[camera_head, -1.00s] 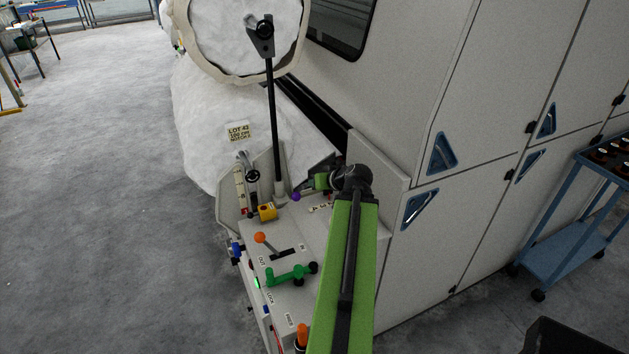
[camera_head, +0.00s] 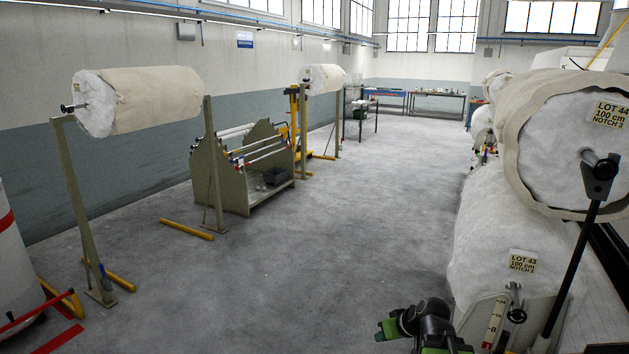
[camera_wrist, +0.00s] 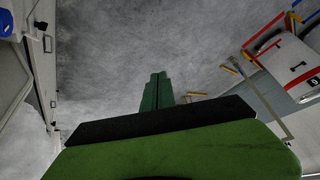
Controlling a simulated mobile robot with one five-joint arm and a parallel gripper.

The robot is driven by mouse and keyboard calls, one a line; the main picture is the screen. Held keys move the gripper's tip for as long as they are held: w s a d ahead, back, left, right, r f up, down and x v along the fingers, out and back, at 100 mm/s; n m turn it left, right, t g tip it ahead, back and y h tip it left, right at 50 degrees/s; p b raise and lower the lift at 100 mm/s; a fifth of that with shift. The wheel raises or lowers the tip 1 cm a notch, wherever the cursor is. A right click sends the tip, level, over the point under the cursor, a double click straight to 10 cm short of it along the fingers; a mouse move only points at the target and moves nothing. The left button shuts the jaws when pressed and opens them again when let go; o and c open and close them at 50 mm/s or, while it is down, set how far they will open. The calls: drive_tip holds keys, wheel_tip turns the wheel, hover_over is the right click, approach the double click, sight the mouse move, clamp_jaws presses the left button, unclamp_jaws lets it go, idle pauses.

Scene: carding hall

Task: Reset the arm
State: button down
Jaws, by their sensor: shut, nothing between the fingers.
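My gripper (camera_head: 382,330) shows at the bottom of the head view, green with a black wrist joint. It is over the open floor, left of the carding machine's rolls. In the wrist view its two green fingers (camera_wrist: 157,92) lie side by side, shut and empty, with grey floor beyond them. Most of my arm is below the head view.
White rolls labelled LOT 44 (camera_head: 543,140) and LOT 43 (camera_head: 474,250) stand close on the right, with a black lever (camera_head: 567,275). A roll on a stand (camera_head: 150,98) and a rod rack (camera_head: 220,178) are left. The middle aisle is clear.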

drive_tip(key=s+a+f+n+g, duration=0.1)
drive_tip(key=s+a+f+g, duration=0.15)
drive_tip(key=a, duration=0.65)
drive_tip(key=s+d+f+m+g+h, duration=0.2)
drive_tip(key=s+d+m+g+h, duration=0.1)
drive_tip(key=s, duration=0.5)
drive_tip(key=shift+d+m+h, duration=0.15)
drive_tip(key=shift+m+h, duration=0.15)
drive_tip(key=shift+g, duration=0.25)
